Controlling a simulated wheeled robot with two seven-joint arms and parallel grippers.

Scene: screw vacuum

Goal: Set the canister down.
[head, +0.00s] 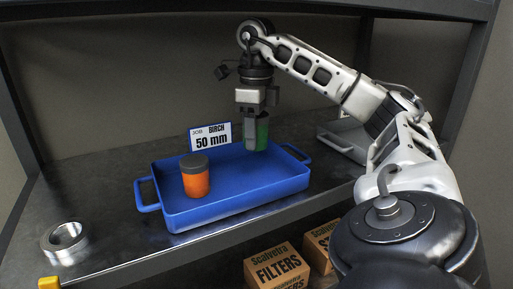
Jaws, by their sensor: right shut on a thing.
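My right gripper (256,118) points down at the back of the blue tray (240,211). It is shut on a green canister (262,134), which is partly hidden by the fingers. The green canister is upright over the back right part of the tray; I cannot tell whether its base touches the tray floor. An orange canister (196,184) with a dark lid stands upright in the left part of the tray. My left gripper is not in view.
A card (210,136) reading "JOB BIRCH 50 mm" stands at the tray's back. A grey tray (340,142) is at the right, partly behind my arm. A metal ring (51,247) lies at the left front. Filter boxes (280,267) sit below. The tray's middle is clear.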

